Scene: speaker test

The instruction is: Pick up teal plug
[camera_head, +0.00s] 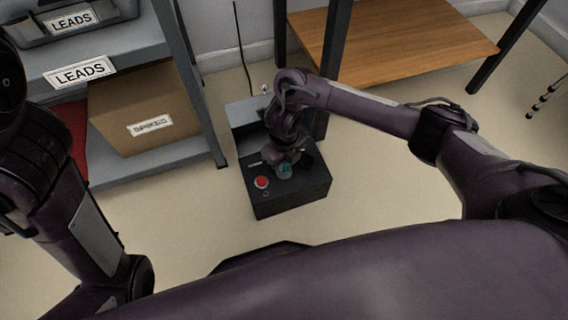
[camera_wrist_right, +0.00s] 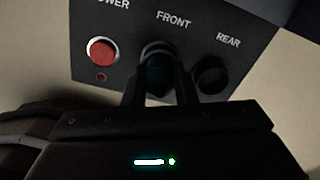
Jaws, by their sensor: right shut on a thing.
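The teal plug (camera_head: 285,171) is at the top of a black box-shaped unit (camera_head: 292,199) on the floor. In the right wrist view the plug (camera_wrist_right: 158,74) is dark and shows between the two fingers, below the FRONT label. My right gripper (camera_wrist_right: 161,88) is shut on it. In the head view the right gripper (camera_head: 286,163) hides part of the plug. I cannot tell whether the plug is in the FRONT socket or just above it. My left arm shows at the left, but its gripper is out of view.
A red POWER button (camera_wrist_right: 103,51) is left of the plug, and a dark round REAR socket (camera_wrist_right: 210,75) is right of it. A grey shelf (camera_head: 150,165) holds a cardboard box (camera_head: 140,95) at the left. A wooden table (camera_head: 410,45) stands at the back right.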

